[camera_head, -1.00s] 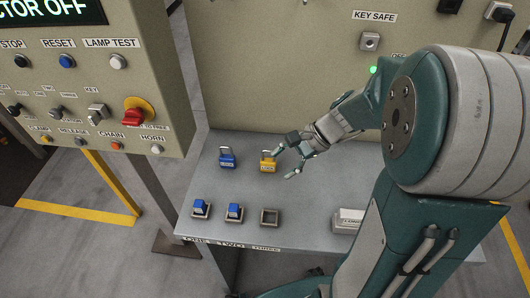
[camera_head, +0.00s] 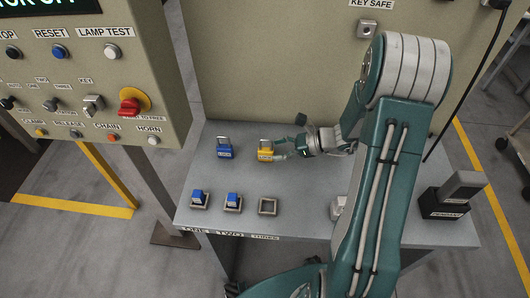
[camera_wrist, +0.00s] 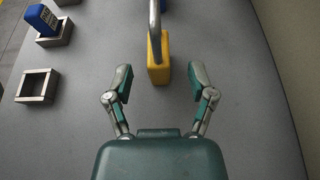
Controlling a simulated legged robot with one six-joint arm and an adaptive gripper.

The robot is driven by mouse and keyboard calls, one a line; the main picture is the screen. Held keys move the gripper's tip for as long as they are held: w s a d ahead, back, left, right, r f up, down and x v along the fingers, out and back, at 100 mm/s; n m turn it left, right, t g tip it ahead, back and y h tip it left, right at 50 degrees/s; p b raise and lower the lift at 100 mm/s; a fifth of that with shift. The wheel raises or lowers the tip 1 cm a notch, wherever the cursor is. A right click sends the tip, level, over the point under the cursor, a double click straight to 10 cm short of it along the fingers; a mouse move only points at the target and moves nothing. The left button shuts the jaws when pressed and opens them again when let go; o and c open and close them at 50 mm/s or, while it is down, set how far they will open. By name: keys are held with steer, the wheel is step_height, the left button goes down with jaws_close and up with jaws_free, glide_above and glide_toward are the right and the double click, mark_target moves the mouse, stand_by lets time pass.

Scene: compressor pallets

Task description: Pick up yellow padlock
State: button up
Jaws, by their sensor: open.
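The yellow padlock (camera_head: 265,151) stands upright on the grey table, its shackle up, to the right of a blue padlock (camera_head: 224,149). In the wrist view the yellow padlock (camera_wrist: 158,60) is just ahead of my gripper, roughly centred between the finger lines, with the shackle reaching past the top edge. My gripper (camera_head: 283,149) is open and comes at the padlock from the right in the head view. In the wrist view my gripper (camera_wrist: 160,84) has its two fingers spread wide, with nothing between the tips but table and the padlock's near end.
Two blue blocks (camera_head: 199,197) sit in square holders at the table's front, beside an empty holder (camera_head: 267,206). A control panel (camera_head: 85,70) stands at left. A back wall with a key safe (camera_head: 367,29) rises behind. A dark boxy item (camera_head: 447,202) is at right.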

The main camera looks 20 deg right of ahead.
mark_target(260, 150)
steer(key=shift+r+x, duration=0.1)
steer(key=shift+x, duration=1.35)
steer(key=shift+r+x, duration=0.15)
steer(key=shift+x, duration=1.25)
steer(key=shift+a, duration=0.1)
steer(key=shift+c, duration=0.3)
jaws_close()
